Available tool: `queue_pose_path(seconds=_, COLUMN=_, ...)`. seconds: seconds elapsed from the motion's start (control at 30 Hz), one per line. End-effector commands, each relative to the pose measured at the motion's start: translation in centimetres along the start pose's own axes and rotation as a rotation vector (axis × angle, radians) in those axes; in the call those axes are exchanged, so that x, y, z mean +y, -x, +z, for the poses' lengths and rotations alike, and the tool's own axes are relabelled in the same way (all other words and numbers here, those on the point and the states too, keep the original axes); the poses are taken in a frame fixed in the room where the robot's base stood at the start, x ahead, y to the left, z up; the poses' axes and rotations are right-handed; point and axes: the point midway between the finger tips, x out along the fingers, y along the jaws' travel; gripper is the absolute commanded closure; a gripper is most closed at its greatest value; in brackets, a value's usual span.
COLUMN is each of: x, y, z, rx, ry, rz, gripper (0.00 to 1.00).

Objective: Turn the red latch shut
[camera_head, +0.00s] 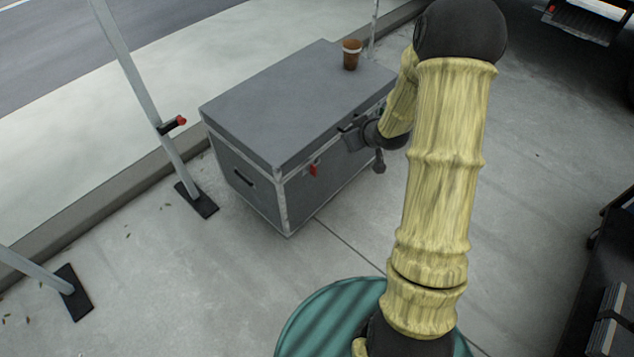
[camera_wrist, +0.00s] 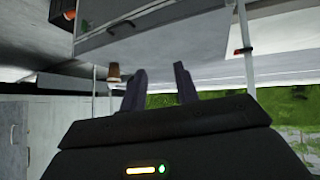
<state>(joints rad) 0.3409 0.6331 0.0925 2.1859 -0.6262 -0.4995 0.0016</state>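The red latch (camera_head: 313,169) is a small red piece on the front face of a large grey case (camera_head: 255,135), below the lid, in the head view. I cannot make it out in the wrist view. My gripper (camera_head: 349,134) is near the right part of the case's front, to the right of the latch and apart from it. In the wrist view the two dark fingers of my gripper (camera_wrist: 160,68) stand apart with nothing between them. The grey case (camera_wrist: 155,15) shows there at the top, beyond the fingertips.
A brown cup (camera_head: 351,55) stands on the case's lid. A metal pole (camera_head: 150,100) with a red-tipped knob (camera_head: 180,121) stands left of the case. A teal round surface (camera_head: 320,320) is at the bottom. The pavement in front of the case is clear.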

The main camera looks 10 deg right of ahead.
Motion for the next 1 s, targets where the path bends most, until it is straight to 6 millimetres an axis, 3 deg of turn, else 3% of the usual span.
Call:
queue_pose_path(seconds=0.03, x=0.1, y=-3.0, z=2.3, rx=0.030, ry=0.005, rz=-0.014, gripper=0.69)
queue_pose_path(seconds=0.1, x=0.3, y=-5.5, z=3.6, rx=0.085, ry=0.018, rz=-0.038, gripper=0.69)
queue_pose_path(seconds=0.5, x=0.2, y=-17.4, z=13.0, rx=0.418, ry=0.038, rz=-0.190, gripper=0.69)
queue_pose_path(seconds=0.8, x=-0.8, y=-23.1, z=21.2, rx=0.685, ry=0.001, rz=-0.301, gripper=0.69)
queue_pose_path(seconds=1.0, x=-1.1, y=-23.8, z=23.4, rx=0.783, ry=-0.017, rz=-0.336, gripper=0.69)
